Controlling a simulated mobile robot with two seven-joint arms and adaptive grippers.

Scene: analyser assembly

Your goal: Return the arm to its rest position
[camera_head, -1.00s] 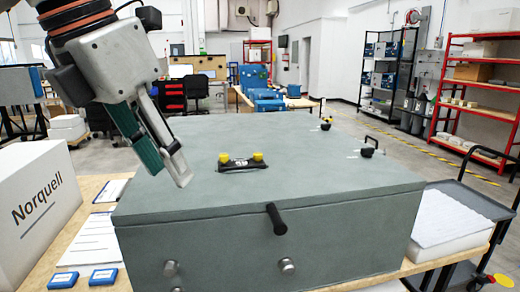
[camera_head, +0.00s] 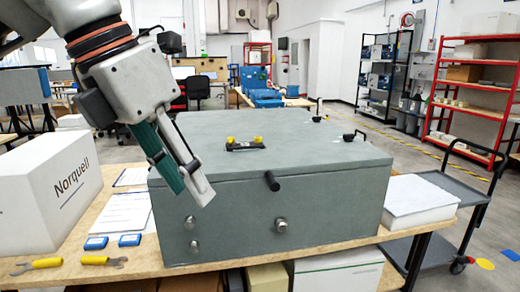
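My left gripper (camera_head: 190,191) hangs from the upper left, its fingers pointing down and to the right. One finger looks green, the other pale grey. They lie close together in this view, and whether a gap remains between them cannot be told. I see no object held at the fingertips. The gripper covers part of the left front edge of a large grey-green analyser box (camera_head: 330,208). Whether it touches the box cannot be told. My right arm and gripper are out of view.
The analyser box stands on a wooden table (camera_head: 150,269) with its lid down. A white Norquell box (camera_head: 25,205), two blue cases (camera_head: 96,243), papers (camera_head: 122,214) and yellow-handled tools (camera_head: 48,263) lie left. A white block (camera_head: 418,203) and dark cart (camera_head: 470,190) are right.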

